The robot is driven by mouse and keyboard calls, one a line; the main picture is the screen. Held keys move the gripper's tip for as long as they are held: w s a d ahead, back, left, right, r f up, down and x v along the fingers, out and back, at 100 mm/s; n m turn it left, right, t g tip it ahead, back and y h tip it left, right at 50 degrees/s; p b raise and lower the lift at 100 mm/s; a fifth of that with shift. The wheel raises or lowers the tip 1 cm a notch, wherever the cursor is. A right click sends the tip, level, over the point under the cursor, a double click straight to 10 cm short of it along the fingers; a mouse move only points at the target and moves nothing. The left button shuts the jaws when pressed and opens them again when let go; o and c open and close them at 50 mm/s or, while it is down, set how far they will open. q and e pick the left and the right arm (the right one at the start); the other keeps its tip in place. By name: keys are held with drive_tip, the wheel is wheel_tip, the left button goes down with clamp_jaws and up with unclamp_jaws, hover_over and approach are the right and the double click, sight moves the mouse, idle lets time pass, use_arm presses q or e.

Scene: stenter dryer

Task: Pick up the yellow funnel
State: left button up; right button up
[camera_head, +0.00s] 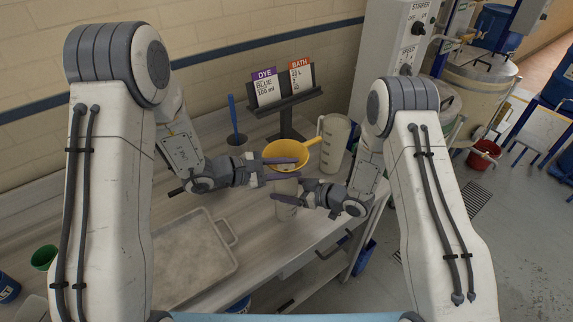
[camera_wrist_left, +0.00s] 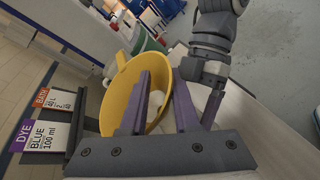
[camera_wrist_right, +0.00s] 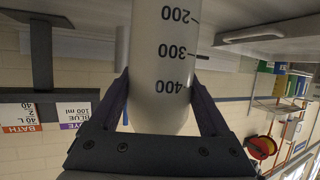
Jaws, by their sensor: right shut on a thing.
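The yellow funnel (camera_head: 290,152) is at the middle of the head view, wide mouth up, with a handle toward the upper right. It fills the middle of the left wrist view (camera_wrist_left: 115,95). My left gripper (camera_head: 284,168) is open at the funnel, its purple fingers apart in the left wrist view (camera_wrist_left: 162,100); one finger overlaps the bowl, the other is by its rim. My right gripper (camera_head: 288,195) is shut on a white graduated cylinder (camera_wrist_right: 158,70), just below the funnel. The funnel's spout is hidden; I cannot tell whether it sits in the cylinder.
A translucent measuring jug (camera_head: 334,140) stands right of the funnel. A black card stand (camera_head: 287,112) with dye and bath cards is behind it. A grey cup (camera_head: 236,145) with a blue stick is to the left. A metal tray (camera_head: 190,258) lies in front.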

use_arm(q)
clamp_jaws()
wheel_tip(320, 180, up, 10)
idle(0.4)
use_arm(e)
drive_tip(key=o, duration=1.5)
drive_tip(key=shift+c, duration=0.2)
drive_tip(key=shift+d, duration=0.1)
